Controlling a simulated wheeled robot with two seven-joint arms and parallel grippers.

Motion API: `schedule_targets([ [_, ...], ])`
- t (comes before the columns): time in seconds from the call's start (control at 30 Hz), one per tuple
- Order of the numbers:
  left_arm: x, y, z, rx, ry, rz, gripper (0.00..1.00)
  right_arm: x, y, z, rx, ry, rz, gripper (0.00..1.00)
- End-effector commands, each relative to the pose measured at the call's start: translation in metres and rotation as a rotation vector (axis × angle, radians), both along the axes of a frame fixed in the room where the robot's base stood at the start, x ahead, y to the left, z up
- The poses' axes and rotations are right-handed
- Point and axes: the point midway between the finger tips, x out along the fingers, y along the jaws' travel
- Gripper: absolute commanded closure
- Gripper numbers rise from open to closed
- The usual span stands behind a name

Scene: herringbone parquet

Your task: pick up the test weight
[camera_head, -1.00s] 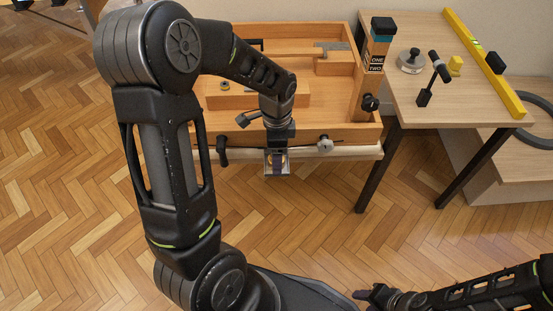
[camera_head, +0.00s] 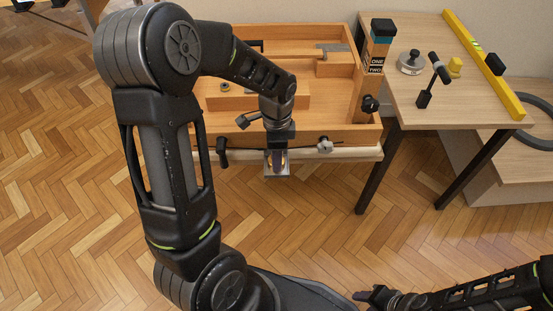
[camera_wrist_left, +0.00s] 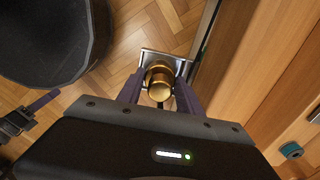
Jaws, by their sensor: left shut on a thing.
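A brass, round-topped weight (camera_wrist_left: 159,82) sits between the two purple fingers of my left gripper (camera_wrist_left: 161,92) in the left wrist view. The gripper is shut on it. A square silvery metal plate (camera_wrist_left: 178,65) shows under and around the weight; I cannot tell whether the weight touches it. In the head view my left gripper (camera_head: 277,161) points down just in front of the bench's front edge, and the fingers hide most of the weight. My right gripper (camera_head: 374,294) is low at the bottom of the head view, away from the bench; its jaw opening is unclear.
A wooden workbench (camera_head: 345,133) with a recessed top lies behind the left gripper, with clamps along its front rail. To the right, a table (camera_head: 405,105) holds a silvery disc (camera_head: 411,68), a black clamp-like tool (camera_head: 438,72) and a yellow level (camera_head: 485,62). Parquet in front is clear.

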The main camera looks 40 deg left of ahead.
Motion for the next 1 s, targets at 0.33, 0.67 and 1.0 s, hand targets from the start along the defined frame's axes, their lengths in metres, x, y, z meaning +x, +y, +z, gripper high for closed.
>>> schedule_targets([
  [0.33, 0.000, 0.000, 0.000, 0.000, 0.000, 0.000, 1.00, 0.000, 0.000, 0.000, 0.000, 0.000, 0.000, 0.58],
  [0.67, 0.000, 0.000, 0.001, 0.000, -0.001, 0.000, 1.00, 0.000, 0.000, 0.000, 0.000, 0.000, 0.000, 0.58],
  [1.0, 0.001, 0.000, 0.037, 0.001, -0.006, 0.000, 1.00, 0.000, 0.000, 0.013, 0.000, 0.000, 0.001, 0.58],
])
